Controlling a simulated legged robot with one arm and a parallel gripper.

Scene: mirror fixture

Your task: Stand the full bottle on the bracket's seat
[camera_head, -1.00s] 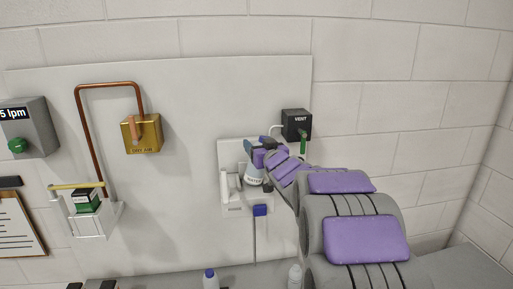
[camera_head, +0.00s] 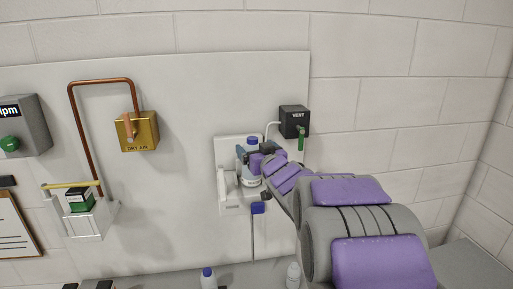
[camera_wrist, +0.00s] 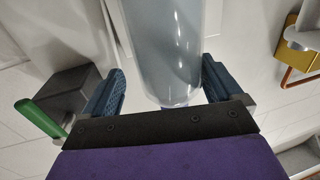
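The bottle (camera_head: 251,183) has a blue cap (camera_head: 252,141) and a WATER label. It stands about upright at the white bracket (camera_head: 222,185) on the wall panel; its base contact with the seat is too small to tell. My gripper (camera_head: 252,154) is around the bottle's upper part, below the cap. In the wrist view the blue-grey fingers (camera_wrist: 165,85) lie either side of the clear bottle (camera_wrist: 165,40). A gap shows between the bottle and the left finger, so the gripper looks open.
A black VENT box (camera_head: 294,121) with a green handle is right of the bracket. A gold DRY AIR box (camera_head: 137,131) with copper pipe is left. A blue clip (camera_head: 258,208) hangs below the bracket. Two bottles, one blue-capped (camera_head: 208,279) and one pale (camera_head: 293,276), stand below.

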